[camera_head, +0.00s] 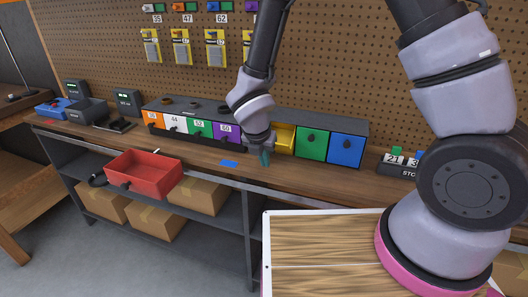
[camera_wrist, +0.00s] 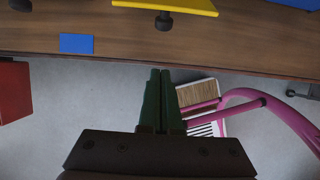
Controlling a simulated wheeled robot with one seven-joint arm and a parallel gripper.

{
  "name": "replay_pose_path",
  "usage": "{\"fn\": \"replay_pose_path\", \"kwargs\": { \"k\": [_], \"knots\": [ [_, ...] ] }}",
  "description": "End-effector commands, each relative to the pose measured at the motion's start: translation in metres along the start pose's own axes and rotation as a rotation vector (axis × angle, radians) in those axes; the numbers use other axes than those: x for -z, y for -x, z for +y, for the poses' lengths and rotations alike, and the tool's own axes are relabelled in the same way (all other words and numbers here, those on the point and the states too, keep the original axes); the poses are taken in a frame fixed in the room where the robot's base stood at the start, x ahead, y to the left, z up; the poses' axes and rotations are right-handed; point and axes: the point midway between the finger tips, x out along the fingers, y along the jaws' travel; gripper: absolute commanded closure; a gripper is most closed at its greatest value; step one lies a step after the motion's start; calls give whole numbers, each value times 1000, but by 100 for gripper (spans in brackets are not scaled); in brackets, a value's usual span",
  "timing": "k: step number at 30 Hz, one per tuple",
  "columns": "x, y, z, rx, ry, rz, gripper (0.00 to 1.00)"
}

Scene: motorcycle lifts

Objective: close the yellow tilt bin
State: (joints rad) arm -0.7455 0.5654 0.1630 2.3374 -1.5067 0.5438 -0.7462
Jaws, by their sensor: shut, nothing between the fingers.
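The yellow tilt bin (camera_head: 285,138) sits in the grey bin row on the bench, left of the green bin, and my gripper partly covers it. Its front appears tilted outward from the row. In the wrist view its yellow front (camera_wrist: 180,5) shows at the top edge, with a dark knob (camera_wrist: 164,20) below it. My gripper (camera_head: 264,160) is just in front of the bin, pointing down toward the bench edge. In the wrist view the green fingers (camera_wrist: 160,72) are together and empty, apart from the bin and knob.
The green bin (camera_head: 311,145) and blue bin (camera_head: 346,150) stand upright on the right. Orange, white, green and purple bins (camera_head: 228,133) are on the left. A blue card (camera_head: 228,164) lies on the bench. A red tray (camera_head: 145,173) juts out at left.

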Motion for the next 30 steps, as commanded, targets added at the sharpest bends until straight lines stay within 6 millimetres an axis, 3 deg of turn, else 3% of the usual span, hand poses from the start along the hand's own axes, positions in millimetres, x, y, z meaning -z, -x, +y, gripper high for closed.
{"fn": "replay_pose_path", "kwargs": {
  "k": [3, 7, 15, 30],
  "knots": [
    [0, -25, -1, 3, 1, 2, 100],
    [-2, -44, 0, 1, -2, 1, 100],
    [-34, -30, 0, -2, -5, -1, 100],
    [-38, -28, 0, -1, -3, 2, 100]
  ]
}}
